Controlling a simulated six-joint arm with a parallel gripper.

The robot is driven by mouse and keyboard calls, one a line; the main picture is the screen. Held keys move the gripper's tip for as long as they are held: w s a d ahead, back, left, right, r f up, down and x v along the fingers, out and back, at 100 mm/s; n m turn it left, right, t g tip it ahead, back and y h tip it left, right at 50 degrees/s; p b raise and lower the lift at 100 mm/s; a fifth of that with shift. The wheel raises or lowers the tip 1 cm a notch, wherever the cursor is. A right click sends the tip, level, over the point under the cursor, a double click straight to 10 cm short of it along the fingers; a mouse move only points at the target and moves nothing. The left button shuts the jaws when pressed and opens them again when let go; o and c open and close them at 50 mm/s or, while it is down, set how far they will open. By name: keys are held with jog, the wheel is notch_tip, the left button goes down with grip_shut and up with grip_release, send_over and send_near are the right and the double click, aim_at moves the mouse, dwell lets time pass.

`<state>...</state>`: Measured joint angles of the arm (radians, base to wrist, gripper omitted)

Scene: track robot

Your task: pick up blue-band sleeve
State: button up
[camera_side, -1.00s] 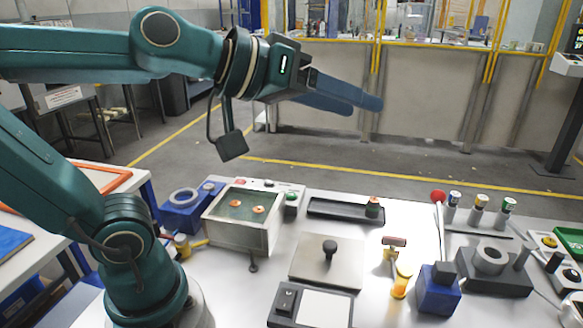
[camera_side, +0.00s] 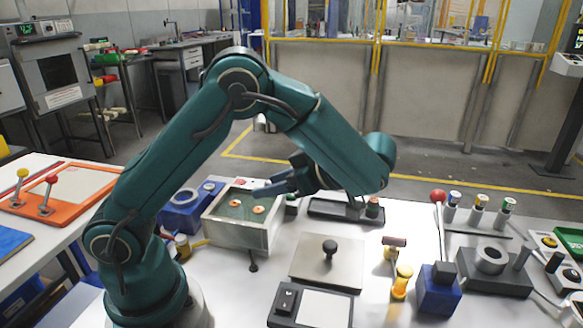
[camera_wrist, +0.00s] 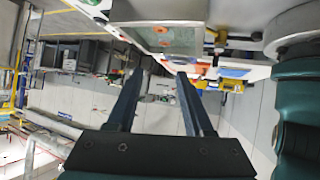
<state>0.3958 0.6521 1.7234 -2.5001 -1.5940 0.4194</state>
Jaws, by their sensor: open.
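Three small upright sleeves stand in a row at the right of the bench in the side view. The left one (camera_side: 453,201) appears to carry the blue band, the middle one (camera_side: 480,204) a yellow band and the right one (camera_side: 507,207) a green band; the bands are small here. My gripper (camera_side: 264,189) points left above the clear-topped box, well to the left of the sleeves. In the wrist view my gripper (camera_wrist: 158,75) has its two fingers spread with nothing between them. I cannot make out the sleeves in the wrist view.
A thin post with a red ball (camera_side: 438,196) rises just left of the sleeves. A dark grey fixture (camera_side: 487,277) and a blue block (camera_side: 438,291) stand in front. The clear-topped box (camera_side: 232,236), a black tray (camera_side: 335,212) and a knobbed plate (camera_side: 326,262) fill the middle.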

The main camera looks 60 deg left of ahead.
aim_at(239, 207)
jog(key=shift+m+g+y, duration=0.3)
jog(key=shift+m+y, duration=0.1)
jog(key=shift+m, duration=0.1)
jog(key=a+f, duration=0.1)
jog(key=f, duration=0.1)
jog(key=s+a+f, duration=0.2)
jog(key=f, duration=0.1)
jog(key=shift+s+a+f, duration=0.2)
jog(key=shift+a+f, duration=0.05)
jog(key=shift+f, duration=0.05)
jog(key=shift+w+f+x, duration=0.1)
jog(key=shift+f+x, duration=0.05)
jog(key=shift+x, duration=1.35)
jog(key=shift+w+f+x, duration=0.1)
jog(key=shift+w+x, duration=0.05)
jog(key=shift+x, duration=1.4)
jog(key=shift+d, duration=0.1)
grip_shut()
